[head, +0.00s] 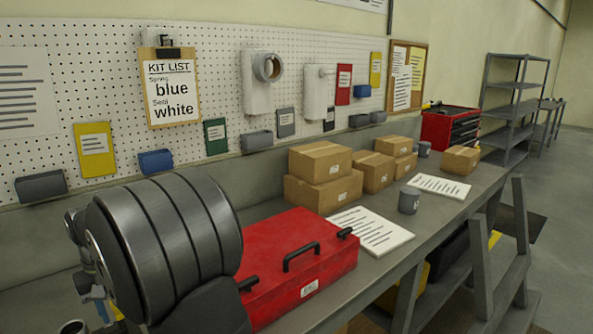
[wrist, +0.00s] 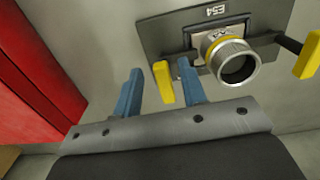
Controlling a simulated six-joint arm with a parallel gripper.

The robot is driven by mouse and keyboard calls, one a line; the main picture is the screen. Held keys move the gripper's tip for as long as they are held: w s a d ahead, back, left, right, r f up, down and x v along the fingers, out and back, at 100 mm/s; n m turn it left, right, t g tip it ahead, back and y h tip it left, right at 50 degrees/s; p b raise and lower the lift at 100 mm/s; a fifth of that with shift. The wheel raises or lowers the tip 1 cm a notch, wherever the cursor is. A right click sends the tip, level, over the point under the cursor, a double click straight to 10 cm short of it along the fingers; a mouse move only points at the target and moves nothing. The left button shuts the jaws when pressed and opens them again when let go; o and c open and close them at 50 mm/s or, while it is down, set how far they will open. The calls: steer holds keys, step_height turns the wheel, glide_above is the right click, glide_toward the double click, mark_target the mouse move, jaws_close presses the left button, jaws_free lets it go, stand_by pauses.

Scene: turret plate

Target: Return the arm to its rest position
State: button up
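My gripper (wrist: 160,68) shows in the wrist view with its two blue fingers apart, and I see nothing held between them. In the head view a blue part of my gripper (head: 94,296) shows at the lower left, mostly hidden by my dark arm. In the wrist view a grey plate (wrist: 165,40) marked E54 lies beyond the fingers. It carries a metal threaded cylinder (wrist: 232,62) with a yellow collar. A yellow tab (wrist: 163,82) appears between the fingers, and another yellow tab (wrist: 308,55) is at the right. Contact with the fingers cannot be told.
A red toolbox (head: 295,262) stands on the grey bench close to my arm. Papers (head: 370,231), a grey cup (head: 409,200) and several cardboard boxes (head: 322,190) lie farther along.

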steer(key=shift+f, duration=0.45)
steer(key=shift+r, duration=0.1)
